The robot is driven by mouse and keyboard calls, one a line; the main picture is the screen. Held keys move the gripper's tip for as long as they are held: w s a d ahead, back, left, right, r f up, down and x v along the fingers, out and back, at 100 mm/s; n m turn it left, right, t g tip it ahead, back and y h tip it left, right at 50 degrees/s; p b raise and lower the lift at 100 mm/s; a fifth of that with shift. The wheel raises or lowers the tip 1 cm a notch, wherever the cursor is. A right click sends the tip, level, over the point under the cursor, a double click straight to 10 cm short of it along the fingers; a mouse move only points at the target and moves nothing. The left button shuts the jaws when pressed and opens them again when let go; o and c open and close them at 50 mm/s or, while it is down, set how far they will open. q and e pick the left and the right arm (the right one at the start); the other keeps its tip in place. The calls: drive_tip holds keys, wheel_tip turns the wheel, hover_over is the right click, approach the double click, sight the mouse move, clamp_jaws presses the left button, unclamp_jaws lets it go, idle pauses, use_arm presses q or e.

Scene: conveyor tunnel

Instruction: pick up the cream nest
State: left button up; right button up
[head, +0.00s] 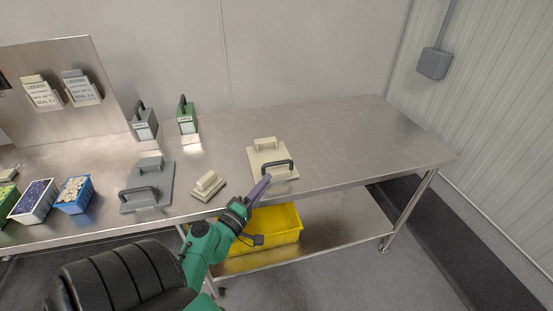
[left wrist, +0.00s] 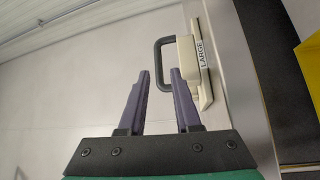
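The cream nest (head: 272,160) is a flat cream plate with a raised cream block and a dark arched handle (head: 278,167). It lies on the steel table near its front edge. In the left wrist view the nest (left wrist: 205,60) shows a "LARGE" label, and its dark handle (left wrist: 162,62) lies ahead of the fingertips. My left gripper (head: 265,181) is just in front of the handle. My right gripper is out of view.
A smaller cream block (head: 208,186) and a grey plate with handle (head: 147,187) lie to the left. Grey (head: 143,122) and green (head: 187,117) handled pieces stand behind. A yellow bin (head: 272,226) sits on the lower shelf. The table's right side is clear.

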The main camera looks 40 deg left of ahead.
sight(285, 166)
use_arm(q)
drive_tip(key=w+p, duration=0.1)
drive_tip(key=w, duration=0.2)
drive_tip(key=w+a+r+p, duration=0.1)
drive_tip(key=w, duration=0.3)
drive_tip(key=w+a+r+p, duration=0.1)
drive_tip(key=w, duration=0.3)
drive_tip(key=shift+w+p, duration=0.25)
drive_tip(key=shift+p, duration=0.1)
drive_tip(key=shift+w+f, duration=0.15)
drive_tip(key=shift+w, duration=0.2)
drive_tip(key=shift+s, duration=0.1)
clamp_jaws()
